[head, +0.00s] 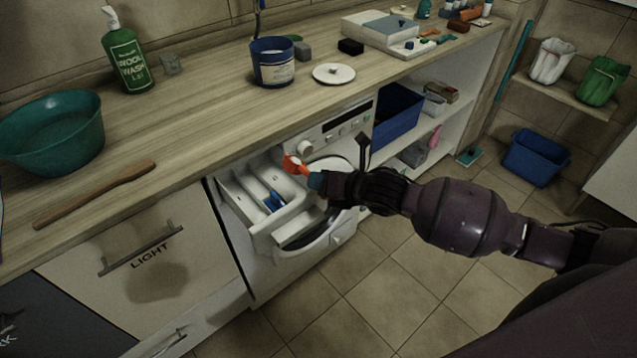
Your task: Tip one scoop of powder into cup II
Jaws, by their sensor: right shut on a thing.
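My right gripper (317,181) is shut on a small orange scoop (295,165). It holds the scoop above the right part of the pulled-out washing machine drawer (241,213). The scoop's contents are too small to tell. The white drawer has compartments side by side, with a blue piece (274,202) in one. I cannot read any mark that shows which is cup II. A blue tub (272,64) with a label stands open on the counter, and a white round lid (334,74) lies to its right. My left gripper is not in view.
The washing machine (318,143) sits under the wooden counter (205,105). A teal basin (52,135), a green wash bottle (126,55) and a wooden stick (95,195) are on the counter at left. A blue bin (535,158) stands on the floor at right.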

